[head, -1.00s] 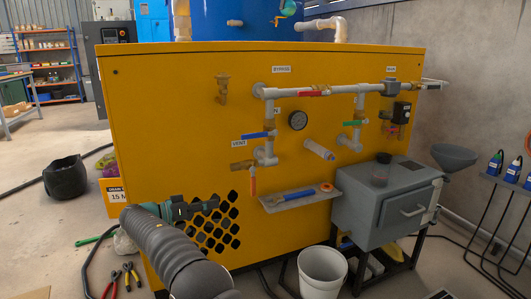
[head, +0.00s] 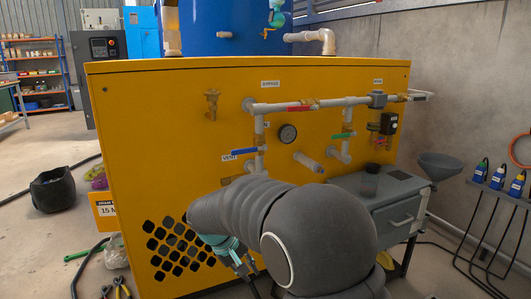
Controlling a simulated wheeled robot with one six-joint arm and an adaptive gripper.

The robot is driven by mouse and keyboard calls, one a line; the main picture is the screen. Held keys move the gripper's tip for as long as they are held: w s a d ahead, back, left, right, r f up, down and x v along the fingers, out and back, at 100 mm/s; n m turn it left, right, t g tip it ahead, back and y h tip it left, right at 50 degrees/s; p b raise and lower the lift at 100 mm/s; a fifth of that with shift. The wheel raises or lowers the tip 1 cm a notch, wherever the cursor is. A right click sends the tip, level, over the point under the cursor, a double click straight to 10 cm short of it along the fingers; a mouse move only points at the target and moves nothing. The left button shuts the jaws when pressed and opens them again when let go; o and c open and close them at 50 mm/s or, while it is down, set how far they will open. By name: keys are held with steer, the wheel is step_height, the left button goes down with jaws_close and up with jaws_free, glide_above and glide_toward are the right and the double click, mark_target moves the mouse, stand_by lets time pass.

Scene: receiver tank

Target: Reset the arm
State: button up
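My arm in its dark grey sleeve crosses the lower middle of the head view. My gripper (head: 243,264) is at its far end, low in front of the yellow panel, to the right of the honeycomb vent. Its fingers are small and partly hidden by the arm, so I cannot tell whether they are open or shut. The yellow panel (head: 330,85) carries grey pipes, a blue-handled valve (head: 245,151), a red-handled valve (head: 302,107), a green-handled valve (head: 341,135) and a round gauge (head: 287,133). The arm hides the small shelf and the white bucket.
A grey box (head: 395,212) stands on a frame at the right, with a funnel (head: 439,163) beyond it. A rack of bottles (head: 498,178) is at the far right. A black bag (head: 52,190) and pliers (head: 120,289) lie on the floor at left.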

steer(key=s+d+r+m+t+y+p, duration=0.1)
steer(key=s+d+r+m+y+p, duration=0.1)
steer(key=s+d+r, duration=0.6)
steer(key=s+d+r+m+t+y+p, duration=0.2)
steer(key=s+d+r, duration=0.7)
steer(key=s, duration=0.9)
steer(key=d+m+p, duration=0.2)
steer(key=d, duration=0.1)
steer(key=shift+s+d+r+t+y, duration=0.2)
steer(key=shift+s+d+t+y, duration=0.1)
steer(key=shift+y, duration=0.1)
